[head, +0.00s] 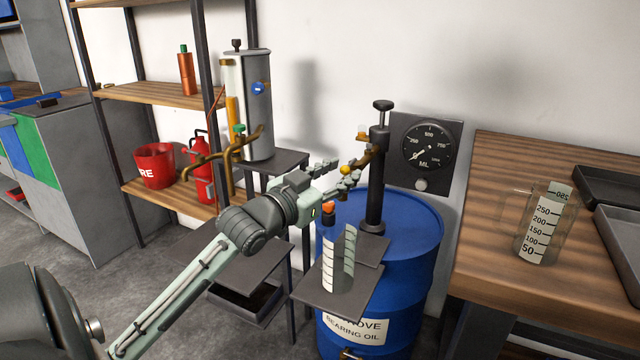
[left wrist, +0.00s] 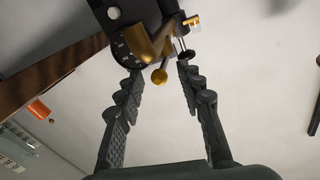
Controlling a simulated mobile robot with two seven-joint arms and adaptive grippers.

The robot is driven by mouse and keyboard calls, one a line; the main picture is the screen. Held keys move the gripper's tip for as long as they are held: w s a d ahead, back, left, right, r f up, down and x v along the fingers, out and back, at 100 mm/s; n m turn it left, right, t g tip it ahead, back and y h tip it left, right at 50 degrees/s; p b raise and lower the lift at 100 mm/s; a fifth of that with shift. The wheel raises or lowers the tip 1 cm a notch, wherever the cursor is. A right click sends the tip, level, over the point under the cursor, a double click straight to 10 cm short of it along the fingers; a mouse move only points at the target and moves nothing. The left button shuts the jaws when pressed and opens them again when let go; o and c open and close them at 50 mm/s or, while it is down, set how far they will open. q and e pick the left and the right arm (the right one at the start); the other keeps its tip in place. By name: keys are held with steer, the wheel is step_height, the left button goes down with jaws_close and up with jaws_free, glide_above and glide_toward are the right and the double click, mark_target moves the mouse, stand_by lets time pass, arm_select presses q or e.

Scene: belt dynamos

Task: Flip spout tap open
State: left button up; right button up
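The brass spout (head: 374,154) juts from the black pump column (head: 376,195) on the blue drum. A small yellow ball knob (head: 345,169), seemingly the tap's handle end, shows at the spout. My left gripper (head: 338,178) is open just in front of it, partly covering the spout. In the left wrist view the yellow knob (left wrist: 159,76) hangs from the brass spout (left wrist: 150,45) and shows between my two spread fingers, nearer the far tips. I cannot tell whether a finger touches it. My right gripper is in neither view.
A measuring cylinder (head: 338,262) stands on a dark platform (head: 335,300) below my gripper, with an orange tip (head: 328,207) above it. The blue drum (head: 408,235) stands behind. A gauge (head: 426,147) hangs on the wall. A beaker (head: 543,225) stands on the wooden bench (head: 490,230).

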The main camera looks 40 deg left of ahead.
arm_select(q)
steer(key=s, duration=1)
steer(key=shift+d, duration=0.15)
steer(key=shift+s, duration=0.1)
